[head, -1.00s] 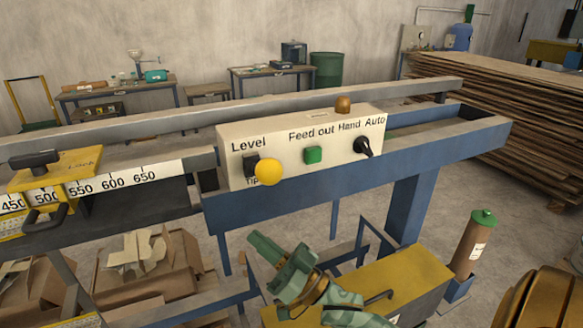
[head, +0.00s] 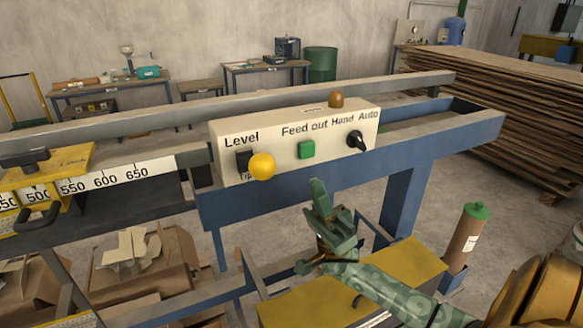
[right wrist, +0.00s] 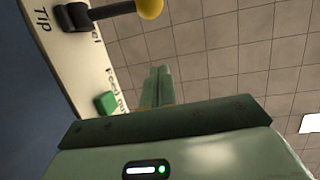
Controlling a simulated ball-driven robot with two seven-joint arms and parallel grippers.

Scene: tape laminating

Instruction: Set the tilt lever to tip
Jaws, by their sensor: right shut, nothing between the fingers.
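The tilt lever has a yellow ball knob (head: 262,166) on a black base at the left of the cream control panel (head: 225,137). "Level" is printed above it and "Tip" below it. The knob stands out from the panel front; I cannot tell its setting surely. In the right wrist view the knob (right wrist: 150,8) and its black stem (right wrist: 113,10) show at the top edge. My right gripper (head: 317,185) is shut and empty, below and right of the knob, apart from it. Its closed fingers (right wrist: 157,85) also show in the right wrist view. My left gripper is out of view.
A green feed-out button (head: 306,150) and a black Hand/Auto knob (head: 357,141) sit on the same panel. A blue frame beam (head: 290,192) runs below it. A yellow-topped cabinet (head: 290,305) stands beneath my right arm. Cardboard boxes (head: 150,275) stand at lower left.

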